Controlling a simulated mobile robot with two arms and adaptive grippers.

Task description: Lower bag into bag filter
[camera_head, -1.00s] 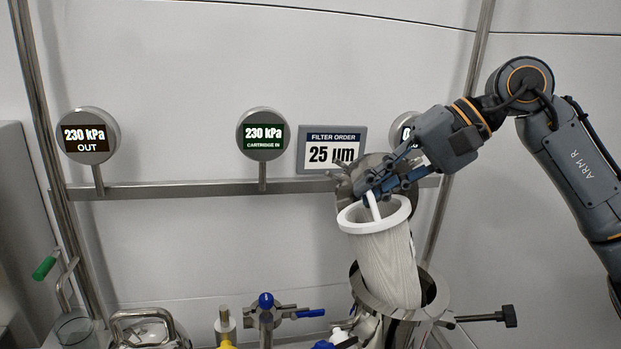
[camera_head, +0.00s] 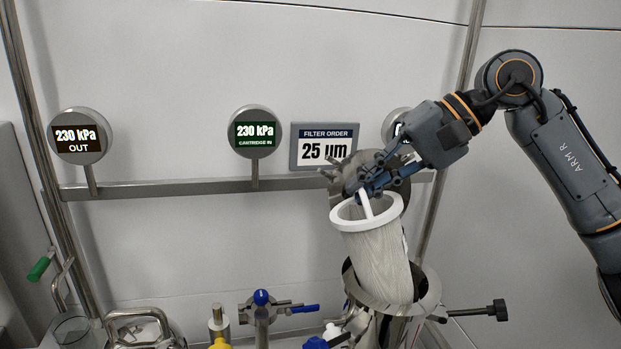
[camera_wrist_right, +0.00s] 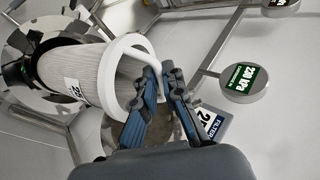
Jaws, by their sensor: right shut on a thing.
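The bag (camera_head: 380,262) is a white ribbed sleeve with a white ring and a handle at its top. My right gripper (camera_head: 367,190) is shut on the handle. The bag hangs slightly tilted, its lower end inside the mouth of the steel bag filter (camera_head: 428,296) and its upper part above the rim. In the right wrist view my right gripper (camera_wrist_right: 160,88) holds the handle, and the bag (camera_wrist_right: 72,70) carries a white label. The filter's round opening also shows there (camera_wrist_right: 28,40). The bag's bottom end is hidden inside the filter. My left gripper is out of view.
A steel lid (camera_head: 345,172) stands open behind the bag. A sign reading 25 µm (camera_head: 324,147) and gauges (camera_head: 255,132) sit on a rail behind. A black knob (camera_head: 497,310) sticks out right of the filter. A blue-handled valve (camera_head: 262,300) stands left.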

